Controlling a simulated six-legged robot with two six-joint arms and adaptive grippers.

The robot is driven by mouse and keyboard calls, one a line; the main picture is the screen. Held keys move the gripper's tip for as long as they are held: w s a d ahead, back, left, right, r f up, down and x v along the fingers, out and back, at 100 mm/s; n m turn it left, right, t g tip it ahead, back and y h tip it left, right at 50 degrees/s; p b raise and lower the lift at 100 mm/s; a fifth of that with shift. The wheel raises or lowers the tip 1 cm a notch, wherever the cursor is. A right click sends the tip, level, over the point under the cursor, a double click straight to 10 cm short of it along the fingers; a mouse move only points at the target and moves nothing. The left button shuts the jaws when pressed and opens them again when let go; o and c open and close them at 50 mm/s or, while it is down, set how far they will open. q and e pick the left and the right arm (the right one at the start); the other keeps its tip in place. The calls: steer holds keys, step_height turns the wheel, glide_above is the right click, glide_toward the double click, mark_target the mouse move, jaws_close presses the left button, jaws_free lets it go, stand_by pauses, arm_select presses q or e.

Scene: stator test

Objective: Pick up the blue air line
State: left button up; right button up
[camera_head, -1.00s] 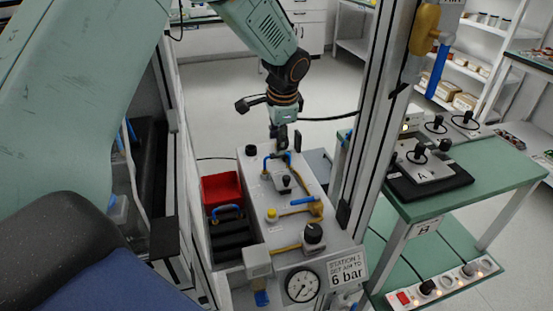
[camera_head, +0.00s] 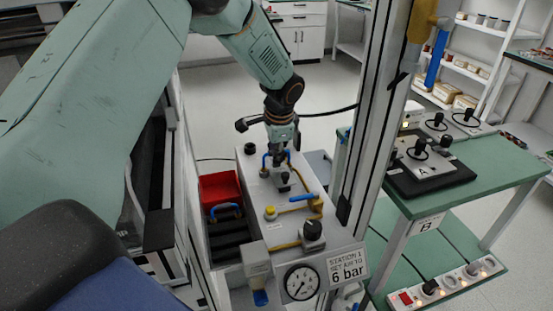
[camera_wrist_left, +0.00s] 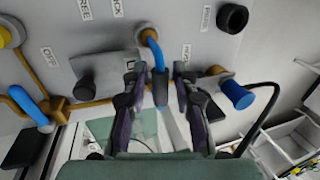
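The blue air line (camera_wrist_left: 156,52) shows in the left wrist view as a short curved blue hose. It leaves a brass fitting on the grey panel and has a dark end. In the head view a blue piece of it (camera_head: 265,161) shows beside my left gripper (camera_head: 278,158), above the station top. In the wrist view my left gripper (camera_wrist_left: 160,92) is open, with a finger on each side of the hose and its dark end between them. Gaps show on both sides. My right gripper is not in view.
The grey station top (camera_head: 285,228) carries a black knob (camera_head: 313,232), a yellow button (camera_head: 270,212) and a blue valve handle (camera_head: 303,198). A blue plug (camera_wrist_left: 237,95) stands right of the fingers. A red bin (camera_head: 219,188) is at left, and an upright post (camera_head: 368,120) at right.

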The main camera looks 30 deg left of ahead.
arm_select(q)
steer(key=shift+a, duration=0.1)
steer(key=shift+c, duration=1.3)
jaws_close()
step_height(320, 180, up, 10)
steer(key=p, duration=0.2)
steer(key=shift+f+p, duration=0.15)
steer(key=shift+p, duration=0.25)
steer(key=shift+r, duration=0.25)
